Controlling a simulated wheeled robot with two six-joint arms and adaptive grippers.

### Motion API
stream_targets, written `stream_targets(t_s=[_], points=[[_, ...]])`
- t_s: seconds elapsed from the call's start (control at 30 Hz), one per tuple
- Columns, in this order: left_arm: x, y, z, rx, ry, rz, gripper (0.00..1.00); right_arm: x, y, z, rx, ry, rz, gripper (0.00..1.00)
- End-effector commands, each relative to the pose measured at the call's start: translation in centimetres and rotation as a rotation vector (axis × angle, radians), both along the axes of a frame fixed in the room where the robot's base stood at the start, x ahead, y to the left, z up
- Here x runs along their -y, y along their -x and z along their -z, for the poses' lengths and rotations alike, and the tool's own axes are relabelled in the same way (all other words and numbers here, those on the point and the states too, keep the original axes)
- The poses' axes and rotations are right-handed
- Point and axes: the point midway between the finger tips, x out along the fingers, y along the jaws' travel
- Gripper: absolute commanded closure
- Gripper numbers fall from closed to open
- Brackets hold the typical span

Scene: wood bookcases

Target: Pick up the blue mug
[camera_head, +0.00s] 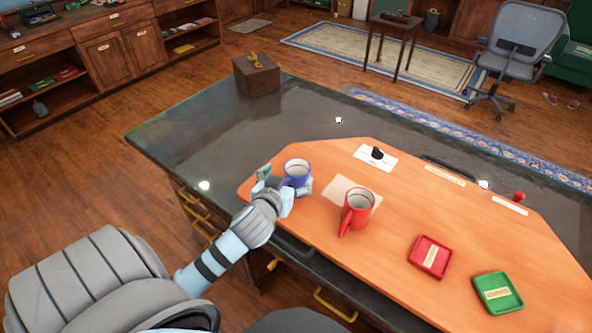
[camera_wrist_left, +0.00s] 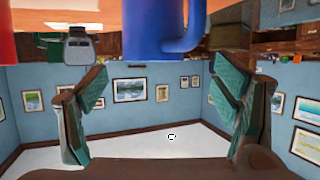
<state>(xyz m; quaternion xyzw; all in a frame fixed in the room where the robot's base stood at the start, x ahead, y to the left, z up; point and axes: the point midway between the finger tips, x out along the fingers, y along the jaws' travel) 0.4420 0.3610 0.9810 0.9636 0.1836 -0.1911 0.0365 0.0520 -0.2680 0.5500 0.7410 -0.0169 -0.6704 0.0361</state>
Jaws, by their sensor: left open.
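The blue mug (camera_head: 297,171) stands upright near the left end of the orange board (camera_head: 392,240) on the dark desk. My left gripper (camera_head: 284,183) is at the mug, with its fingers open on either side of it. In the left wrist view, which looks upside down, the blue mug (camera_wrist_left: 152,30) and its handle hang from the top edge, between and beyond the open fingers (camera_wrist_left: 160,82). No finger visibly grips the mug there. My right gripper is not in view.
A red mug (camera_head: 358,208) stands right of the blue mug, by a paper sheet. A red tray (camera_head: 430,257) and a green tray (camera_head: 498,293) lie further right. A white card with a black object (camera_head: 376,156) is behind. A wooden box (camera_head: 257,75) stands at the desk's far left corner.

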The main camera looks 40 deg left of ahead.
Motion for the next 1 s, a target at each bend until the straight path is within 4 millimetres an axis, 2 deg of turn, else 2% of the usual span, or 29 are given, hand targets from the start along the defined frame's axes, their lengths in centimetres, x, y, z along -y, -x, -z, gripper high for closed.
stream_targets(t_s=[0.33,0.57,0.67,0.97,1.0], points=[[-1.2,-5.1,2.1,-0.002,0.001,0.0,0.18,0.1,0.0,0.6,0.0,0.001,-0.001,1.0],[-1.3,-5.6,2.2,-0.003,0.001,0.002,0.18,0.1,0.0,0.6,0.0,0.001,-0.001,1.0],[-1.3,-5.6,2.2,-0.003,0.001,0.002,0.31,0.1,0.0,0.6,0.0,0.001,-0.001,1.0],[-1.3,-5.5,2.2,-0.003,0.001,0.002,0.79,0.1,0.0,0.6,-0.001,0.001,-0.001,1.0],[-1.3,-5.6,2.1,-0.001,0.0,0.002,0.79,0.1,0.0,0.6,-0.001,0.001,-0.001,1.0]])
